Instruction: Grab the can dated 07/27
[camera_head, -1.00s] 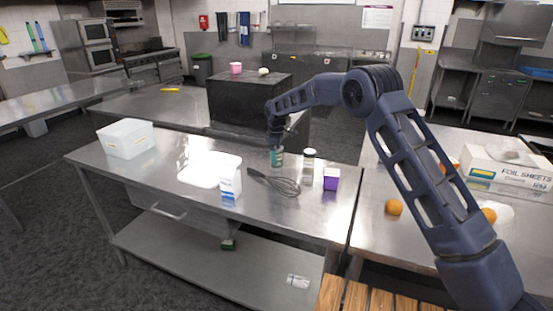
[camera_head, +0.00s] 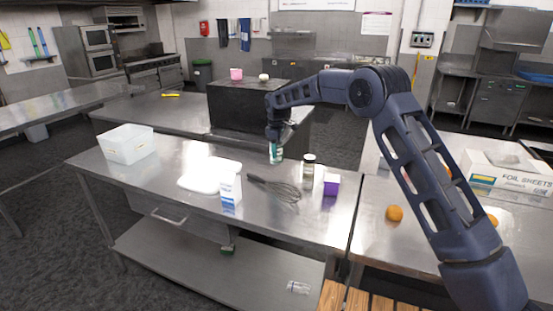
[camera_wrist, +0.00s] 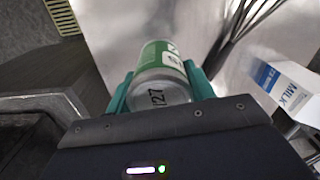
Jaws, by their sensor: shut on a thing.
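A green and white can (camera_head: 276,154) is held over the steel table (camera_head: 150,175) at its far side. In the wrist view the can (camera_wrist: 158,62) lies between the two teal fingers of my gripper (camera_wrist: 160,82). Its pale end faces the camera and shows dark digits that read like "27"; the rest of the date is not readable. In the head view my gripper (camera_head: 276,141) is around the can's upper part, shut on it. The can looks upright and slightly above the table, though the gap is hard to judge.
A black block (camera_head: 250,105) rises behind. Oranges (camera_head: 394,213) lie right.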

